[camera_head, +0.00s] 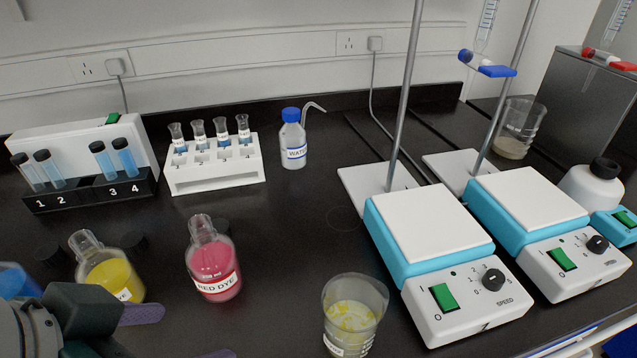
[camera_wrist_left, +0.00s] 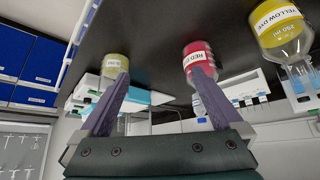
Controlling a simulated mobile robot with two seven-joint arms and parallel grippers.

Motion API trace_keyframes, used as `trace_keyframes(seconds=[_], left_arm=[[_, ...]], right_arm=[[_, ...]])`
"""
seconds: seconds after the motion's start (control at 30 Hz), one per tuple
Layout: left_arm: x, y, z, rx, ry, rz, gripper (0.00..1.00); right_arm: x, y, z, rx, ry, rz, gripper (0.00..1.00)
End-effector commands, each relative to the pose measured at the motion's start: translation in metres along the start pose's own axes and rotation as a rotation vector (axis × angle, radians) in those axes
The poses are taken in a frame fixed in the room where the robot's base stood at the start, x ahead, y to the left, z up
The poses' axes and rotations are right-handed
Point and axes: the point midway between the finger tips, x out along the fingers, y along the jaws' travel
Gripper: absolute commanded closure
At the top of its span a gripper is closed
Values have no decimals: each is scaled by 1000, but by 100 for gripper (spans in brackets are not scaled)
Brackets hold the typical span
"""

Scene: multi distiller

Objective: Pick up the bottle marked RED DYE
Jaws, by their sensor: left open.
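The bottle marked RED DYE (camera_head: 214,265) stands upright on the dark bench, a round clear flask with red liquid and no cap on its neck. In the left wrist view, which is upside down, the RED DYE bottle (camera_wrist_left: 197,50) is beyond the right-hand finger, whose tip overlaps it. My left gripper (camera_head: 181,334) is at the lower left of the head view, nearer to me than the bottle. Its purple fingers are apart with nothing held between them, as the left wrist view also shows (camera_wrist_left: 160,72). My right gripper is not in view.
The yellow dye bottle (camera_head: 112,277) stands left of the red one, close to my left gripper. A beaker with yellowish contents (camera_head: 353,312) stands to the right, before a hotplate (camera_head: 440,255). Tube racks (camera_head: 215,172) and a water bottle (camera_head: 293,140) are behind. Dark caps lie near the bottles.

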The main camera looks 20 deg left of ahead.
Motion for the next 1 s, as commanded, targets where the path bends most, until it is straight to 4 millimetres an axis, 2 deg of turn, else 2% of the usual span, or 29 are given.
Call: trace_keyframes(seconds=[0.03,0.17,0.33,0.5,0.6,1.0], left_arm=[[13,-3,2,-5,35,1,0],[35,-13,-4,-21,155,-6,0],[62,-37,-11,-59,347,-47,0],[71,-66,-15,-98,509,-117,0],[71,-74,-17,-109,555,-142,0],[107,-85,-43,-112,570,-149,0]], right_arm=[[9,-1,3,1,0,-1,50],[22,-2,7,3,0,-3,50],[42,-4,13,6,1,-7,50],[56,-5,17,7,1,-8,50],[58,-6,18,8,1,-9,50],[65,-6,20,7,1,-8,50]])
